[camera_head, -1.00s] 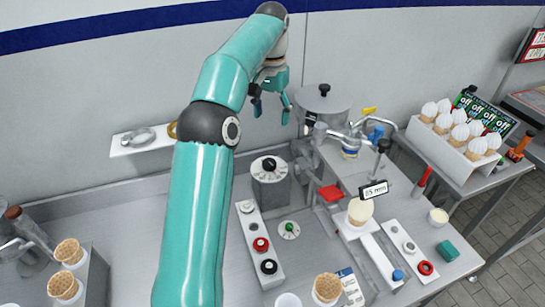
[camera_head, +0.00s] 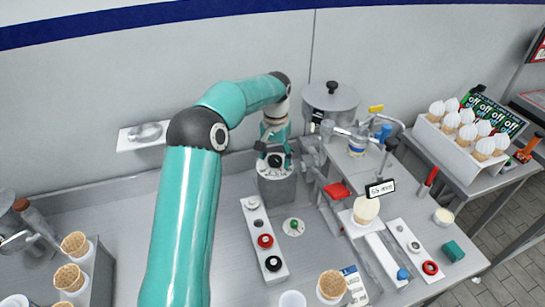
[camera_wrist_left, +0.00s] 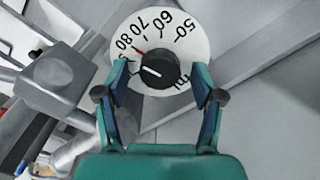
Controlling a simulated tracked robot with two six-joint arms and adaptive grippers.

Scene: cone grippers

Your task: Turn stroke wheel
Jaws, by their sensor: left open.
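A round white dial (camera_wrist_left: 133,28) in the left wrist view carries the numbers 50, 60, 70 and 80 and the letters ml. A black knob (camera_wrist_left: 155,70) with a white line sits at its centre, and a red mark shows near 80. My left gripper (camera_wrist_left: 160,66) is open, with one finger on each side of the knob and gaps to it. In the head view, my left gripper (camera_head: 273,150) is just above the grey block (camera_head: 277,188) that bears the dial, and largely hides the dial. My right gripper is not in view.
A strip with red and black knobs (camera_head: 265,241) lies in front of the block. A lidded pot (camera_head: 331,100) stands behind right. A machine with a "65 mm" sign (camera_head: 380,189) and a cone (camera_head: 366,209) stands right. Bare counter (camera_head: 110,195) lies left.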

